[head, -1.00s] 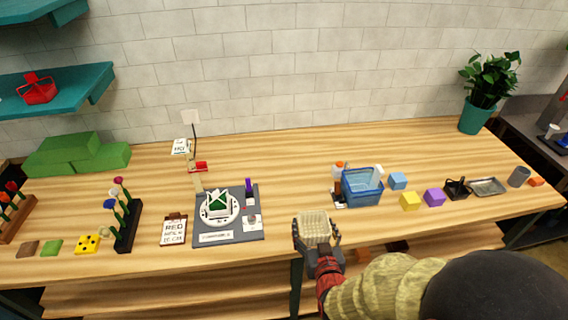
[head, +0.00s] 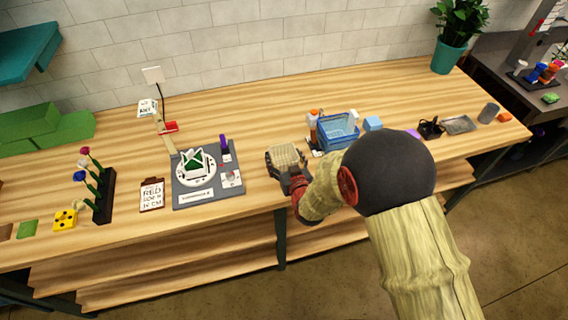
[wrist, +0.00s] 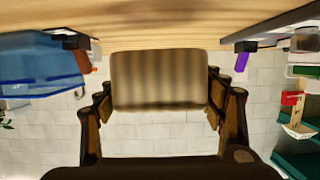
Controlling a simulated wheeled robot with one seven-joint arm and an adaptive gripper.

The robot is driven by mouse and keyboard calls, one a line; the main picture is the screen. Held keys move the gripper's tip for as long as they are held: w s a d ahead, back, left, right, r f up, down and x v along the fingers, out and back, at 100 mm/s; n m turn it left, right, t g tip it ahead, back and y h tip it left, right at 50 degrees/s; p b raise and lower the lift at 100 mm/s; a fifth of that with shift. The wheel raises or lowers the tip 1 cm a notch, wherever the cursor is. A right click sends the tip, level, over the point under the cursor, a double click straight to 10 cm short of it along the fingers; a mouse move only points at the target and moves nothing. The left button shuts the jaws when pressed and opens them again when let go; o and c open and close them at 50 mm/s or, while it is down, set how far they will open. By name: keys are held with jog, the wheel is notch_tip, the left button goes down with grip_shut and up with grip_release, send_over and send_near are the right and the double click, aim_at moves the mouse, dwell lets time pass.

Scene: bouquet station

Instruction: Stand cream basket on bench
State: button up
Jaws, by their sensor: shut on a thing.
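The cream basket (head: 286,155) is a small ribbed, light beige box in the head view, over the bench (head: 250,105). It lies between the dark grey board and the blue basket. My gripper (head: 287,167) is shut on it, with a finger on each side. In the wrist view the basket (wrist: 158,80) fills the middle between the brown fingers, its edge close to the bench top (wrist: 160,22). I cannot tell whether it touches the bench. The basket's underside is hidden in the head view.
The blue basket (head: 337,130) stands close on the right, a bottle beside it. The grey board (head: 207,194) with a white disc and purple item is on the left. A clipboard (head: 152,195) and flower rack (head: 104,197) stand farther left. Bench behind the cream basket is clear.

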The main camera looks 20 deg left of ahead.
aim_at(284, 161)
jog(key=shift+w+f, duration=0.5)
jog(key=shift+f, duration=0.15)
jog(key=shift+f+b, duration=0.35)
jog(key=shift+f, duration=1.1)
jog(key=shift+f, duration=0.15)
jog(key=o, duration=1.2)
jog(key=shift+c, duration=0.2)
jog(key=shift+o, duration=0.3)
jog(key=shift+s+d+r, duration=0.1)
jog(key=shift+s+r, duration=0.1)
jog(key=p+v, duration=0.1)
jog(key=v, duration=1)
jog(key=shift+s+r, duration=0.1)
jog(key=shift+s, duration=0.15)
